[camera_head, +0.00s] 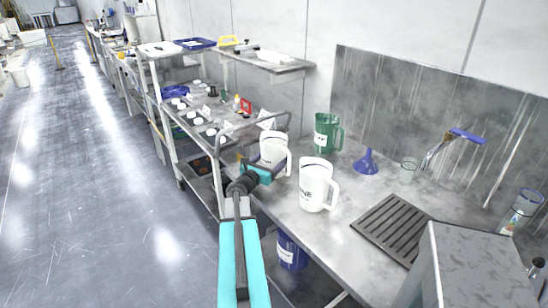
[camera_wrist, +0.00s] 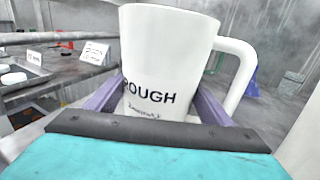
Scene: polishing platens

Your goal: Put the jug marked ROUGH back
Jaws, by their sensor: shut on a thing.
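A white jug marked ROUGH (camera_wrist: 165,60) fills the middle of the wrist view, upright, with its handle to the right. My gripper (camera_wrist: 165,108) is shut around its lower body, a purple finger on each side. In the head view the held jug (camera_head: 272,149) is at the left edge of the steel bench (camera_head: 300,226), with my gripper (camera_head: 262,170) at it. I cannot tell whether its base touches the bench. A second white jug (camera_head: 314,184) stands to its right, its label too small to read. A green jug (camera_head: 325,134) stands behind.
A blue funnel (camera_head: 367,162), a glass beaker (camera_head: 408,169) and a dark drain grille (camera_head: 392,230) are to the right on the bench. A metal rail (camera_head: 250,127) and a shelf cart with small white pots (camera_head: 197,121) stand to the left. A raised shelf (camera_head: 268,62) is behind.

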